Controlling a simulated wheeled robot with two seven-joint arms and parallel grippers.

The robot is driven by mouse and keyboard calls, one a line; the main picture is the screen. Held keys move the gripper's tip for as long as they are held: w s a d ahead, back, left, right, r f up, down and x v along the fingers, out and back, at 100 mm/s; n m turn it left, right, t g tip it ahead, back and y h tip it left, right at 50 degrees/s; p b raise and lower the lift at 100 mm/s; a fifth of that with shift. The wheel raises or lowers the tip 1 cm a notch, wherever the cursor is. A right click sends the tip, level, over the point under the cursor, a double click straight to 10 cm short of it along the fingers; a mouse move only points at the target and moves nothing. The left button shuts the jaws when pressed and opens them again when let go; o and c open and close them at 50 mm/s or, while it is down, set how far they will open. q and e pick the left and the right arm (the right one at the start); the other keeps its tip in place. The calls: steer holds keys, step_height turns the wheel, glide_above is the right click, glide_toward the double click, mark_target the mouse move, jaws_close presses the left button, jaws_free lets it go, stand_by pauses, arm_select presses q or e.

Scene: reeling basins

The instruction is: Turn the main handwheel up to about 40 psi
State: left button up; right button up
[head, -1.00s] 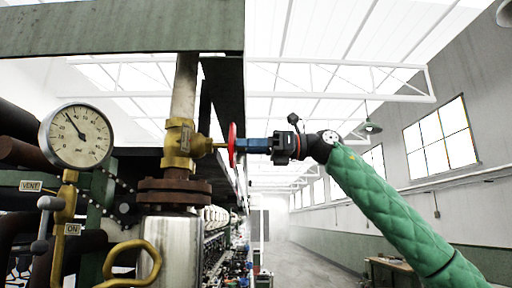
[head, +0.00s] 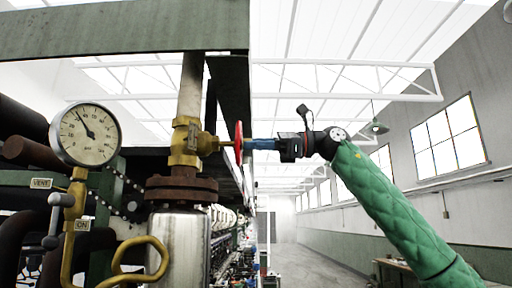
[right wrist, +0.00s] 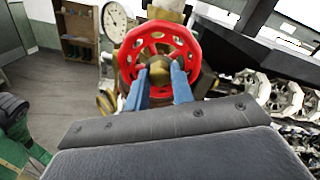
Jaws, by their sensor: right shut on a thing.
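The red main handwheel (head: 239,144) stands edge-on in the head view, on the stem of a brass valve (head: 186,142). In the right wrist view the red handwheel (right wrist: 133,62) shows face-on, with spokes and a brass hub. My right gripper (head: 247,144) is shut on the handwheel, its blue fingers reaching in at the hub from the right. The fingers also show in the right wrist view (right wrist: 160,76). The round white gauge (head: 97,150) is at the left; its needle points up and left, and its figures are too small to read surely. My left gripper is out of view.
A rusty flange (head: 180,190) is under the brass valve. A green beam (head: 120,30) crosses above. The aisle (head: 300,258) at the right is open.

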steer(key=n, duration=1.1)
steer(key=shift+b, duration=0.35)
steer(key=o, duration=0.9)
steer(key=shift+w+a, duration=0.1)
steer(key=shift+c, duration=0.2)
steer(key=d, duration=0.7)
steer(key=shift+f, duration=0.1)
